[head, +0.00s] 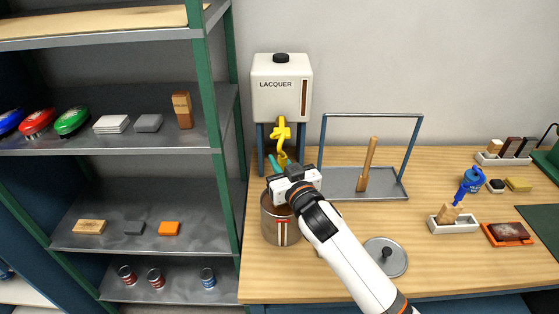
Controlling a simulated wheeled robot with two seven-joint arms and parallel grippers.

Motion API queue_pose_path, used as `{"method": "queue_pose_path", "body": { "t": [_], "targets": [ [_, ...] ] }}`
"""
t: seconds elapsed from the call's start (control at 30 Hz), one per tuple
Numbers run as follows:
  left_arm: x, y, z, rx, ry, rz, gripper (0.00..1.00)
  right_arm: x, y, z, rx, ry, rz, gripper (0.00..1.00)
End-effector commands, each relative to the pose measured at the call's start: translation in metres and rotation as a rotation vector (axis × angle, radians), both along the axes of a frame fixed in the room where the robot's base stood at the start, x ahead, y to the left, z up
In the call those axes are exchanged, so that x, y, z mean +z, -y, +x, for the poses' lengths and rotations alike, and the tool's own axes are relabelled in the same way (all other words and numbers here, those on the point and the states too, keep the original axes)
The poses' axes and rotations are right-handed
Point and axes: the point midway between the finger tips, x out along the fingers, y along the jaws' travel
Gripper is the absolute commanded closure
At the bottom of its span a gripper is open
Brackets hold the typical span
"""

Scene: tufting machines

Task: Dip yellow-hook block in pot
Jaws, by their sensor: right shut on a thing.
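My right gripper (280,167) reaches in from the lower right, over the back rim of the metal pot (283,231). It is shut, and a yellow piece (283,157), apparently the hook, shows at its fingertips. The block is not visible; my gripper and the pot's rim cover that spot, so I cannot tell how deep it sits. The pot stands on the wooden table below the lacquer tank (282,87), which has a yellow tap (281,132). My left gripper is not in view.
A round lid (386,257) lies right of the pot. A metal rack (384,188) with a wooden-handled tool (367,165) stands behind. Shelves (150,247) stand left.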

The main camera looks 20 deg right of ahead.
Motion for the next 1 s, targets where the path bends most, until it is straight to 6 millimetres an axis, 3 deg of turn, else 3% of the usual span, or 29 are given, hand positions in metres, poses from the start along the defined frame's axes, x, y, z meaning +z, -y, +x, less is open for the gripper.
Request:
{"method": "queue_pose_path", "body": {
  "t": [1.0],
  "targets": [
    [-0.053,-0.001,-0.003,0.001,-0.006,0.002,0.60,-0.074,0.000,0.000,-0.001,0.000,0.002,1.00]
  ]
}}
